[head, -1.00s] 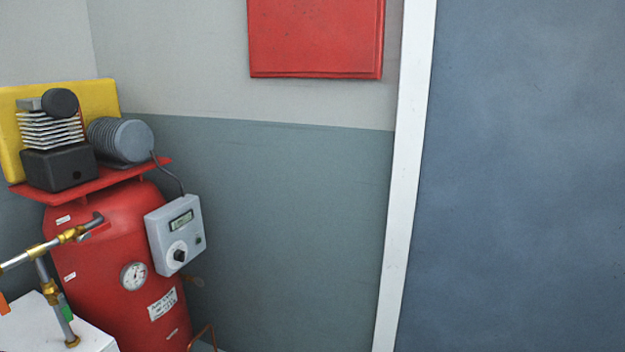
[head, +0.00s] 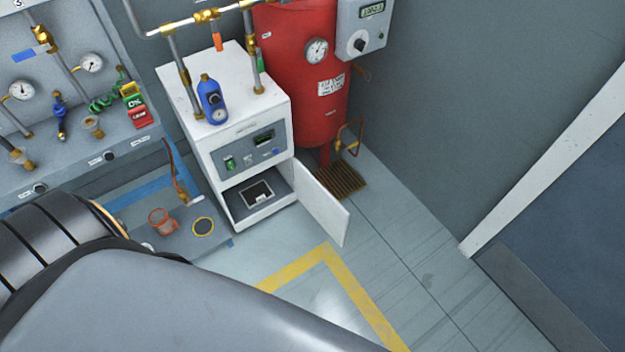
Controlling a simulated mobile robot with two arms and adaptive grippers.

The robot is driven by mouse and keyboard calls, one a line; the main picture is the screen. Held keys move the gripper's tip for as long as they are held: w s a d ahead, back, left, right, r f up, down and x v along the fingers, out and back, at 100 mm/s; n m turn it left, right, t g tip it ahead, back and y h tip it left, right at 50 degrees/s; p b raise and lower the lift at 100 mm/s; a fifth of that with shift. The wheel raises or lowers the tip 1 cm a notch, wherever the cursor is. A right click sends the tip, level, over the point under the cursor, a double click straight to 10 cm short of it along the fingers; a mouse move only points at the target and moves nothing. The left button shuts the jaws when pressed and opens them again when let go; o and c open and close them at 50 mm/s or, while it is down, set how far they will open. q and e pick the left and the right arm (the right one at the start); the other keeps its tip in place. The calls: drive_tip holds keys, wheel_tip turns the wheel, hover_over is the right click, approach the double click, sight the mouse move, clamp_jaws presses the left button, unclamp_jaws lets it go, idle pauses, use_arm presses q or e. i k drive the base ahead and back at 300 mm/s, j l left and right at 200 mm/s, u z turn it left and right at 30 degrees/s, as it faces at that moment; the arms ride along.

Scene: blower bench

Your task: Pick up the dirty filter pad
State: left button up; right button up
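A white cabinet (head: 242,143) stands left of the red tank, with its door (head: 322,203) swung open. Inside its lower opening lies a small square pad or tray with a dark frame and grey middle (head: 256,194). A dark round disc with a yellow rim (head: 203,227) lies on the grey surface left of the cabinet. I cannot tell which of these, if either, is the dirty filter pad. Neither gripper is in view; only grey parts of my own body fill the lower left.
An orange-red cup (head: 161,221) is near the disc. A blue bottle (head: 212,100) stands on the cabinet. A panel (head: 68,125) with gauges and valves is at left. The red tank (head: 300,70) and a floor grate (head: 341,179) are behind the door. Floor (head: 400,265) at right is clear.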

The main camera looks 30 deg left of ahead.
sight(257, 193)
drive_tip(key=i+l+u, duration=0.1)
drive_tip(key=u, duration=0.4)
drive_tip(key=i+l+u, duration=0.1)
drive_tip(key=u, duration=0.35)
drive_tip(key=l+u, duration=0.2)
drive_tip(key=u, duration=0.3)
drive_tip(key=i+l+u, duration=0.1)
drive_tip(key=u, duration=0.4)
drive_tip(key=l, duration=0.1)
